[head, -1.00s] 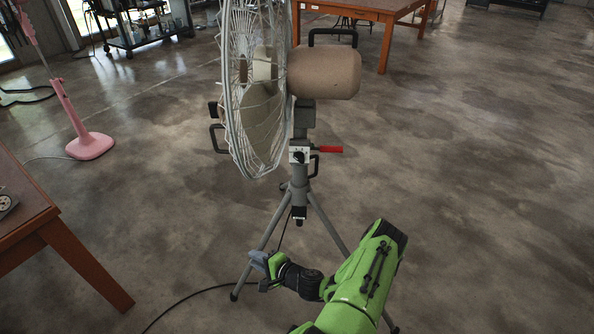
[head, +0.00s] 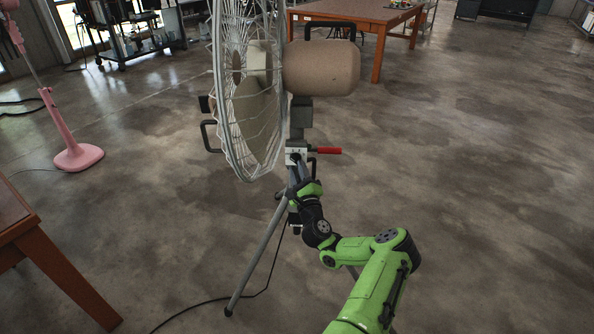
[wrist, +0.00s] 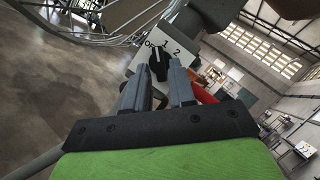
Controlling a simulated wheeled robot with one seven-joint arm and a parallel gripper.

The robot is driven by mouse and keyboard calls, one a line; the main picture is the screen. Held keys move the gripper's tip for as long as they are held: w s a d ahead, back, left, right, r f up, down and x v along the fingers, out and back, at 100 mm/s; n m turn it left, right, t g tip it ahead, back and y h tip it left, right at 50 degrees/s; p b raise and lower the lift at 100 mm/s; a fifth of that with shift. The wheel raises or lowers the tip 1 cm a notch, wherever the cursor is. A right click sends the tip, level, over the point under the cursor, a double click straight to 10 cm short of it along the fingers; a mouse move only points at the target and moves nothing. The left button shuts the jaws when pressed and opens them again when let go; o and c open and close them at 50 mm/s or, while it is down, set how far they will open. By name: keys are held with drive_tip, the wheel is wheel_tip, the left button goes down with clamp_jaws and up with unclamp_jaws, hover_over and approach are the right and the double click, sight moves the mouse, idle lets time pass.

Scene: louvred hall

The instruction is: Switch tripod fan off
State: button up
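The tripod fan (head: 322,68) stands ahead of me, with a beige motor housing, a wire cage and grey tripod legs. Its pale switch box (head: 296,151) sits on the post below the motor. In the wrist view the box carries a black knob (wrist: 158,62) with printed marks OFF, 1 and 2; I cannot tell which mark it points to. My gripper (head: 297,172) is up at the box. In the wrist view its two grey fingers (wrist: 160,75) are apart, tips at either side of the knob; contact is unclear.
A red-handled lever (head: 328,151) sticks out right of the post. A black cable (head: 200,308) runs over the floor. A wooden table (head: 45,265) is at left, a pink stand (head: 77,157) behind it, and another table (head: 375,35) at the back. Floor at right is clear.

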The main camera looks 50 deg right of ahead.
drive_tip(key=shift+x, duration=1.05)
clamp_jaws()
drive_tip(key=n+y+p, duration=0.1)
drive_tip(key=n, duration=0.1)
drive_tip(key=n+y+p, duration=0.1)
drive_tip(key=n+p, duration=0.1)
drive_tip(key=n, duration=0.1)
drive_tip(key=shift+s+g, duration=0.1)
drive_tip(key=shift+g, duration=0.2)
